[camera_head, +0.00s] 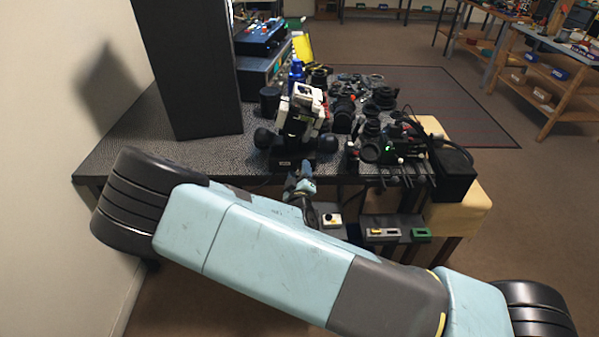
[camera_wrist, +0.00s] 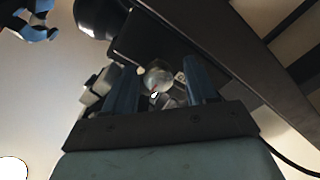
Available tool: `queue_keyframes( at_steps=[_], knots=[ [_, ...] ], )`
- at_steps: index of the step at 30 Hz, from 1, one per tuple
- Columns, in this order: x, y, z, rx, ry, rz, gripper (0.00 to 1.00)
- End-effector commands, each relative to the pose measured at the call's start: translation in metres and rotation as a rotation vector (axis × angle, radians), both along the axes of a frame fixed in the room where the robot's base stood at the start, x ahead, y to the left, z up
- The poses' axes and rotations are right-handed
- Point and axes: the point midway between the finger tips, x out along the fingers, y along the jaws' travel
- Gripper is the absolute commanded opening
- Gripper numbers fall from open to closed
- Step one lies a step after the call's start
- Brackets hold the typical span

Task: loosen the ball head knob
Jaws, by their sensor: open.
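A black and white device (camera_head: 300,112) stands upright on a dark base at the front edge of the bench, with a black round knob (camera_head: 265,138) on its left and another (camera_head: 328,143) on its right. My gripper (camera_head: 302,172) is just in front of and below that base. In the wrist view my gripper (camera_wrist: 160,62) has its two blue fingers apart. A round greyish shiny piece (camera_wrist: 157,78) shows between them; I cannot tell whether it is the ball head knob or whether either finger touches it. A black round part (camera_wrist: 98,16) shows beyond the left finger.
The bench (camera_head: 110,157) holds a tall black panel (camera_head: 188,70) at left and many dark lens parts (camera_head: 372,125) at right. A black box (camera_head: 453,178) with cables hangs at the right end. Small boxes (camera_head: 382,234) sit on a lower shelf below the front edge.

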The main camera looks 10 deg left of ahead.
Motion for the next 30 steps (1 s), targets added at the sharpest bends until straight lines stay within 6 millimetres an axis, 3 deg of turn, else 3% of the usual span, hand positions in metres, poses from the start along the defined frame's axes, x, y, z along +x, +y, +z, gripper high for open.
queue_keyframes(
  at_steps=[11, 27, 30],
  knots=[
    [0.0043, 0.001, 0.0001, 0.0, 0.0, 0.0, 0.57],
    [0.004, 0.0012, -0.0001, 0.0, 0.001, 0.001, 0.05],
    [0.0039, 0.0013, -0.0002, 0.0, 0.001, 0.001, 0.01]
  ],
)
